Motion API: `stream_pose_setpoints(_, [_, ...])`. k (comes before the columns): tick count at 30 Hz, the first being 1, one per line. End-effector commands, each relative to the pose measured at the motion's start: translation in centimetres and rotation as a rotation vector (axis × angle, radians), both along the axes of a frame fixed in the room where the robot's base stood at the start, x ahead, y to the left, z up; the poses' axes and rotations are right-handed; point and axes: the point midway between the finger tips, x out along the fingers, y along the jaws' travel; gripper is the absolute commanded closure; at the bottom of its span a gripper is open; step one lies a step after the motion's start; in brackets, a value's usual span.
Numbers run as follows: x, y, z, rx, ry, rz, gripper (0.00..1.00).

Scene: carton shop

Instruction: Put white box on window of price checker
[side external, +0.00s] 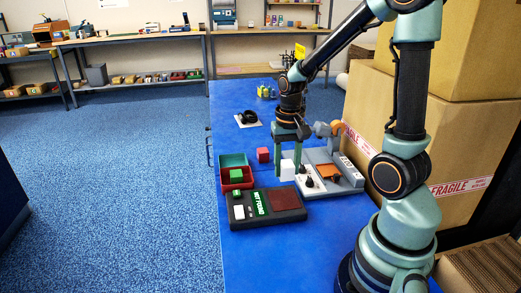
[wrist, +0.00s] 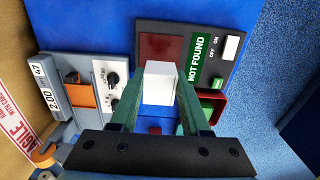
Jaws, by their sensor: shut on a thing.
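The white box (side external: 287,171) is held between the fingers of my gripper (side external: 288,158). In the wrist view the white box (wrist: 160,84) sits between the two green fingertips (wrist: 160,94). The price checker (side external: 240,222) is a dark grey panel in front of my gripper. It has a dark red window (side external: 283,200), which also shows in the wrist view (wrist: 161,48), a green NOT FOUND display (wrist: 197,60) and a white OFF/ON switch (wrist: 231,47). The box is beyond the window in the side view; its height above the table is hard to tell.
A grey machine (side external: 348,180) with knobs and an orange plate stands right of my gripper. A red tray (side external: 247,184) with a green block, a teal tray (side external: 234,160) and a red cube (side external: 262,154) are to the left. Large cartons (side external: 360,100) line the right side.

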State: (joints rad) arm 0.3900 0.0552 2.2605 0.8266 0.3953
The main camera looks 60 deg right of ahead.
Motion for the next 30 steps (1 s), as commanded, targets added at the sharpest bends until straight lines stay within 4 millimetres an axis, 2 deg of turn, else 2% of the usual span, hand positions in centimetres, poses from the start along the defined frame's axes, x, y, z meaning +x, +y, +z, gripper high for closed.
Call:
stream_pose_setpoints(3, [-0.1,0.0,-2.3,0.002,0.005,0.0,1.0])
stream_pose_setpoints(11, [0.0,0.0,-4.4,0.001,0.002,0.0,1.0])
stream_pose_setpoints(18, [0.0,0.0,-7.2,0.001,0.002,0.0,1.0])
stream_pose_setpoints(30, [0.0,0.0,-7.7,0.0,0.0,0.0,1.0])
